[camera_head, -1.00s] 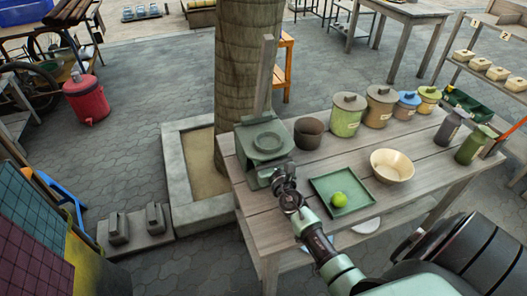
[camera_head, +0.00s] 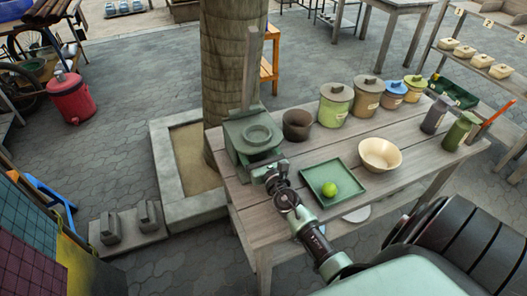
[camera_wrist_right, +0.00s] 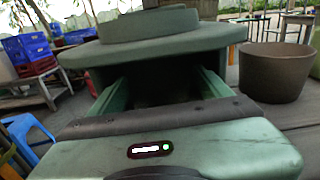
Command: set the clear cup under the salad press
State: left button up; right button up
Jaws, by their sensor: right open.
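The salad press (camera_head: 256,133) is a green body with a round plate on top and an upright wooden lever (camera_head: 251,65), at the table's left end. My right gripper (camera_head: 272,175) is at its front, low down. In the right wrist view the two green fingers of my right gripper (camera_wrist_right: 155,92) are apart and point under the press's round plate (camera_wrist_right: 165,45). The space between them is dark and looks empty. I cannot make out the clear cup in any view; it may be hidden under the press. My left gripper is not in view.
A dark brown pot (camera_head: 297,125) stands right of the press; it also shows in the wrist view (camera_wrist_right: 275,72). Several lidded jars line the table's back.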

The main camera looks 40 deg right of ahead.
aim_at(262, 157)
jog(key=b+v, duration=0.1)
jog(key=v, duration=0.7)
jog(key=shift+s+f, duration=0.1)
jog(key=shift+s, duration=0.15)
jog(key=shift+s+a, duration=0.15)
jog(key=shift+s, duration=0.4)
jog(key=shift+s, duration=0.1)
